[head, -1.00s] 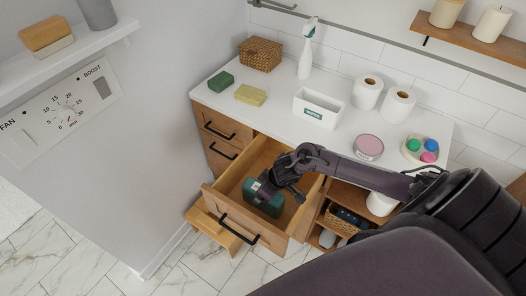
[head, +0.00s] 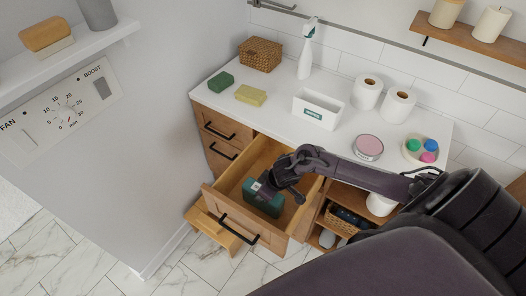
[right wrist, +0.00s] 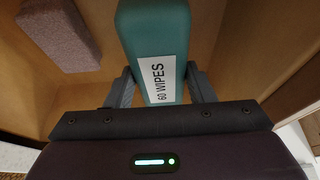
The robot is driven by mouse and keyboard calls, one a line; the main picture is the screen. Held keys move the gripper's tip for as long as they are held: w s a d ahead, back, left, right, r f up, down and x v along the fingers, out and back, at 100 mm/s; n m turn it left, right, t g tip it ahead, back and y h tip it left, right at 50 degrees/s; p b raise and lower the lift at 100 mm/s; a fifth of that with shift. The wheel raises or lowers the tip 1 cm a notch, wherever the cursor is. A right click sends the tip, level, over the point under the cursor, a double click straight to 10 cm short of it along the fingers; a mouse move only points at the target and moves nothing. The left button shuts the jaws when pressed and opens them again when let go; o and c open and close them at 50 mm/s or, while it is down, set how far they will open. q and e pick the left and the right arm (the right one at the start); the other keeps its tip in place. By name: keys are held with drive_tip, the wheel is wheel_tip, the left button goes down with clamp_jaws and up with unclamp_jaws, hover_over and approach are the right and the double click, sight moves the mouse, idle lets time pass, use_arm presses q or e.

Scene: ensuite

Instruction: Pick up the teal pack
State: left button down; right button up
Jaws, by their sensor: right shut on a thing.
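The teal pack (head: 262,203) is in the open drawer (head: 236,203) below the counter. In the right wrist view the teal pack (right wrist: 155,40) shows a white label reading "60 WIPES". My right gripper (head: 268,190) reaches down into the drawer. In the right wrist view its two fingers (right wrist: 165,88) are on either side of the pack, shut on it. Whether the pack touches the drawer floor cannot be told. My left gripper is not in view.
A mauve block (right wrist: 62,35) lies in the drawer beside the pack. The counter above holds a wicker basket (head: 260,54), a spray bottle (head: 307,50), a white bin (head: 318,108), toilet rolls (head: 367,91), a green block (head: 221,82) and a yellow block (head: 250,95). A wall stands left of the drawer.

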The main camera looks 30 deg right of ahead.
drive_tip(key=shift+c, duration=0.7)
drive_tip(key=shift+r, duration=0.1)
